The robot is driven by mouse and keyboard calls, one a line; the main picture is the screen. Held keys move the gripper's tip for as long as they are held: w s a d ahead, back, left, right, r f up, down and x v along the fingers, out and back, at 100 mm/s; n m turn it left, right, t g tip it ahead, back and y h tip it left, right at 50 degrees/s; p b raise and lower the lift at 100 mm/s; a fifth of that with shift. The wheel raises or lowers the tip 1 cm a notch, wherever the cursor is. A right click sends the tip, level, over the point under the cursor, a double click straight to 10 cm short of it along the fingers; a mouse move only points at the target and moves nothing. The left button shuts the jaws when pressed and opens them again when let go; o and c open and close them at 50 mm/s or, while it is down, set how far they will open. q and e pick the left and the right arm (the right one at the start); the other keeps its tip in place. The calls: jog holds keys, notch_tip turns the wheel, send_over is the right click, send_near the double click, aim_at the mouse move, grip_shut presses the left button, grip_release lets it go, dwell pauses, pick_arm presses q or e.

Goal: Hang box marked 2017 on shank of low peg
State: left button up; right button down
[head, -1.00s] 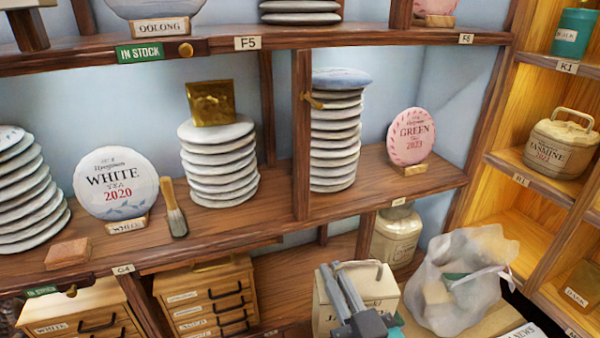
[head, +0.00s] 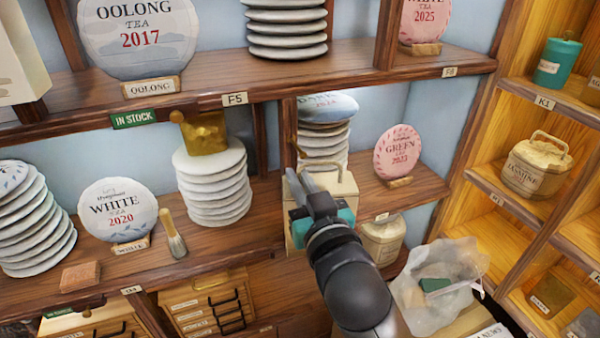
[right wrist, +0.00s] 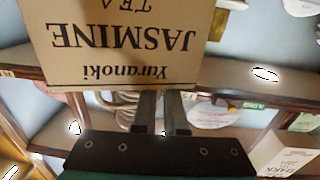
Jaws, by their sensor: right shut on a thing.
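My right gripper (head: 304,182) is shut on a cream box (head: 343,188) with a bail handle. It holds the box up in front of the middle shelf, near the upright post. In the right wrist view the box (right wrist: 110,45) shows upside-down print, "Yuranoki JASMINE TEA"; no year is readable there. The fingers (right wrist: 160,97) meet its lower edge in that picture. A small brass peg (head: 298,150) sticks out from the post, just above the box and gripper; its shank is only partly visible. I cannot tell the depth gap between box and peg. My left gripper is not in view.
The upper shelf edge (head: 370,85) runs above. A plastic bag (head: 440,285) lies lower right.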

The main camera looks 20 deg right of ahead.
jog(key=w+b, duration=0.1)
jog(key=w, duration=0.2)
jog(key=w+f+b, duration=0.1)
jog(key=w, duration=0.5)
jog(key=shift+w+a+f+b, duration=0.15)
jog(key=shift+w+f+b, duration=0.15)
jog(key=shift+f+b, duration=0.1)
dwell(0.5)
dwell(0.4)
jog(key=c, duration=0.9)
grip_release()
jog(key=shift+f, duration=0.15)
